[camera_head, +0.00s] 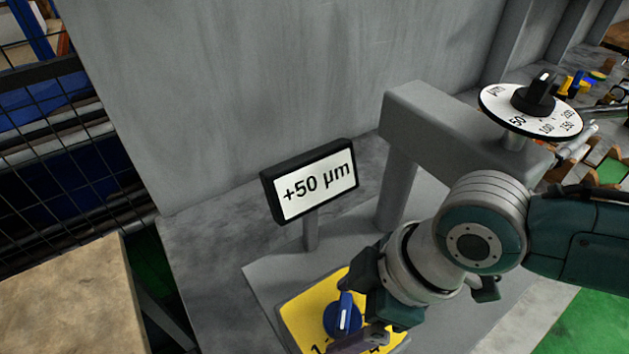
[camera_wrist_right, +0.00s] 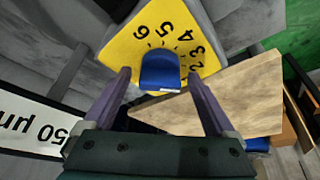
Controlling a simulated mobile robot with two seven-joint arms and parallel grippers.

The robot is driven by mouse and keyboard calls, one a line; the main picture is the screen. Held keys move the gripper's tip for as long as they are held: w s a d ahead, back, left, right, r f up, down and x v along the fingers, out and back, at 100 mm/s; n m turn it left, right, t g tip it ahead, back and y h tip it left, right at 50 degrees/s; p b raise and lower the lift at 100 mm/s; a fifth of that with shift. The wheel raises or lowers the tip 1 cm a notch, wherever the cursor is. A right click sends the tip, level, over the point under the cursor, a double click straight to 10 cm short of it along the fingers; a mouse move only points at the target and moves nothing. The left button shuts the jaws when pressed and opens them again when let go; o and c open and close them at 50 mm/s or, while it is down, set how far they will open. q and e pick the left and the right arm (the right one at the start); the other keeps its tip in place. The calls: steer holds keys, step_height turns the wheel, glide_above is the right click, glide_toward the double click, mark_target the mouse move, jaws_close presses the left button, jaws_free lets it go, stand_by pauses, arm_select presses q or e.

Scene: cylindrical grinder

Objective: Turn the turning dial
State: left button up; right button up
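The blue turning dial (camera_head: 342,317) stands on a yellow plate (camera_head: 297,305) with black numbers, at the bottom of the head view. In the right wrist view the blue dial (camera_wrist_right: 160,70) shows between the two fingers, on the yellow plate (camera_wrist_right: 128,47). My right gripper (camera_head: 358,338) reaches in from the right, low over the plate. In the wrist view my right gripper (camera_wrist_right: 158,76) is open, one finger on each side of the dial, with gaps visible. Contact cannot be made out. My left gripper is not in view.
A display (camera_head: 316,184) reading "+50 µm" stands behind the plate. A black knob on a white scale disc (camera_head: 500,105) sits on a grey block (camera_head: 450,125) at right. A wooden tabletop (camera_head: 65,305) is at left, and a grey wall (camera_head: 250,80) behind.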

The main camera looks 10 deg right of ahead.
steer(key=shift+d+r, duration=0.2)
steer(key=shift+r, duration=0.3)
steer(key=p+v, duration=0.1)
steer(key=v, duration=0.8)
steer(key=shift+s+a, duration=0.1)
steer(key=shift+a, duration=0.05)
steer(key=s+a+r+m+t, duration=0.1)
steer(key=s+a+r+m, duration=0.2)
steer(key=s+a, duration=0.15)
steer(key=s+d+r+m+h, duration=0.1)
steer(key=s+d+m+h, duration=0.15)
steer(key=d+m, duration=0.2)
steer(key=s+d+m+h, duration=0.2)
steer(key=s+d+m, duration=0.15)
steer(key=d, duration=0.25)
step_height(320, 180, up, 31)
steer(key=p, duration=3.1)
steer(key=shift+w+t+p, duration=0.3)
